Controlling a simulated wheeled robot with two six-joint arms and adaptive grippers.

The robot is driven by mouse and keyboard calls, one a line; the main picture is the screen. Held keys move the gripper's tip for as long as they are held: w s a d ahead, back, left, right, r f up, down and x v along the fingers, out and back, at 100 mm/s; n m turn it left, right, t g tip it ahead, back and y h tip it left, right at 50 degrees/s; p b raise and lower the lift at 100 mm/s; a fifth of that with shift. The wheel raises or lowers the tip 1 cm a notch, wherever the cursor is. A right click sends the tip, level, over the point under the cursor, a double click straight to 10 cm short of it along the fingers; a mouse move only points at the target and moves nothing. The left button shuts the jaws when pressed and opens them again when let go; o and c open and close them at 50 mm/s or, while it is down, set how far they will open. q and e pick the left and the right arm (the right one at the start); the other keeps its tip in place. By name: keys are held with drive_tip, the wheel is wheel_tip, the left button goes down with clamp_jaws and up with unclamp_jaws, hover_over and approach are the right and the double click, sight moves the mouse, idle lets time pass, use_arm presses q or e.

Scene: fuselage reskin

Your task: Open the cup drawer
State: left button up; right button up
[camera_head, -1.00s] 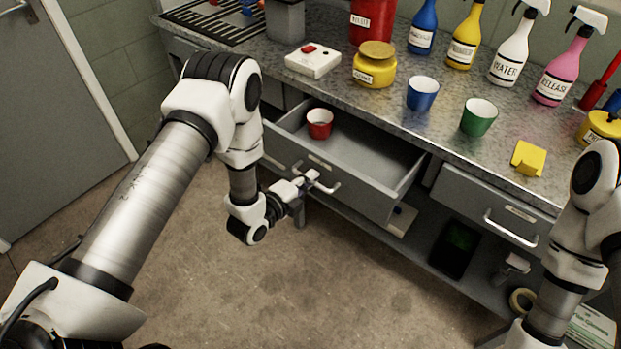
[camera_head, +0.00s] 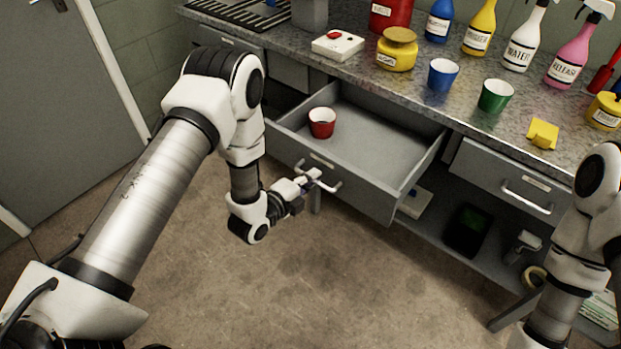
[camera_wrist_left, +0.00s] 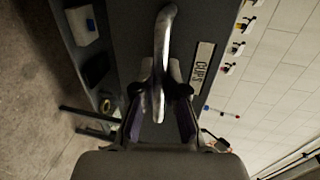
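The cup drawer (camera_head: 378,200) is a grey drawer pulled well out of the bench. A red cup (camera_head: 322,123) stands inside it near its left side, and the rest of its floor is bare. In the left wrist view its front carries a white CUPS label (camera_wrist_left: 201,64) beside the metal handle (camera_wrist_left: 163,38). My left gripper (camera_head: 314,177) is at this handle, below the drawer's top edge. My right gripper is out of view.
On the speckled worktop (camera_head: 400,100) stand a blue cup (camera_head: 442,75), a green cup (camera_head: 495,96), a yellow jar (camera_head: 397,50) and spray bottles. A second, closed drawer (camera_head: 505,180) is to the right. A lower shelf holds several items. The floor in front is clear.

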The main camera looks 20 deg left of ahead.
use_arm(q)
drive_tip(key=o, duration=0.5)
drive_tip(key=shift+c, duration=0.2)
drive_tip(key=shift+s, duration=0.1)
drive_tip(key=v, duration=1.1)
drive_tip(key=shift+s, duration=0.35)
drive_tip(key=shift+a, duration=0.1)
